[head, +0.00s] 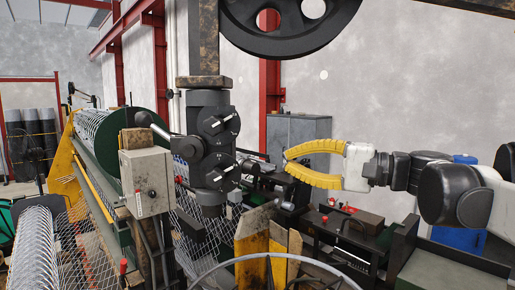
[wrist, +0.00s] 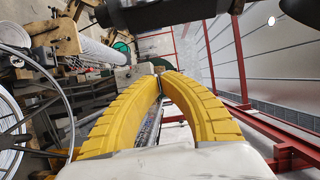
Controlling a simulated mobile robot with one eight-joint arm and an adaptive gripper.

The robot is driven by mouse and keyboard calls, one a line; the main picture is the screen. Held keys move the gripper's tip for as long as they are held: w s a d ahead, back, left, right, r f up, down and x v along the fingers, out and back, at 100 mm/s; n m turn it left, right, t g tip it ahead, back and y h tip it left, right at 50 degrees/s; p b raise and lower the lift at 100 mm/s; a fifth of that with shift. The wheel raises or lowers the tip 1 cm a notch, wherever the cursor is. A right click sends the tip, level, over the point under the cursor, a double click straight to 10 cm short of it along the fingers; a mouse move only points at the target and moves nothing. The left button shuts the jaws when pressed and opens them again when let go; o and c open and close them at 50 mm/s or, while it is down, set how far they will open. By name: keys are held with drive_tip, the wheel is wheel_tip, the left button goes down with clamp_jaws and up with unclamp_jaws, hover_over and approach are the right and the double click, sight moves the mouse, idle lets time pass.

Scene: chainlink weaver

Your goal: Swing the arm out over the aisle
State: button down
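My gripper (head: 287,159) has two ribbed yellow fingers and points left in the head view, in front of a grey cabinet. My arm reaches in from the right edge. In the wrist view the fingers (wrist: 161,74) bow apart in the middle and their tips come together, with nothing seen held between them. The chainlink weaving machine (head: 210,140), with its dark upright head, stands left of the gripper, apart from it in the head view. I cannot tell which floor strip is the aisle; machinery hides most of the floor.
A grey control box (head: 148,182) and a green-ended mesh roll (head: 147,130) stand at left. A large spoked wheel (head: 285,40) hangs above. A grey cabinet (head: 308,130) and a dark bench (head: 350,225) lie behind and below the gripper. Red posts (wrist: 238,60) rise by the wall.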

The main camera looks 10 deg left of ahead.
drive_tip(key=s+a+p, duration=0.1)
drive_tip(key=a+p, duration=0.3)
drive_tip(key=a, duration=0.5)
drive_tip(key=shift+s, duration=0.15)
idle(0.5)
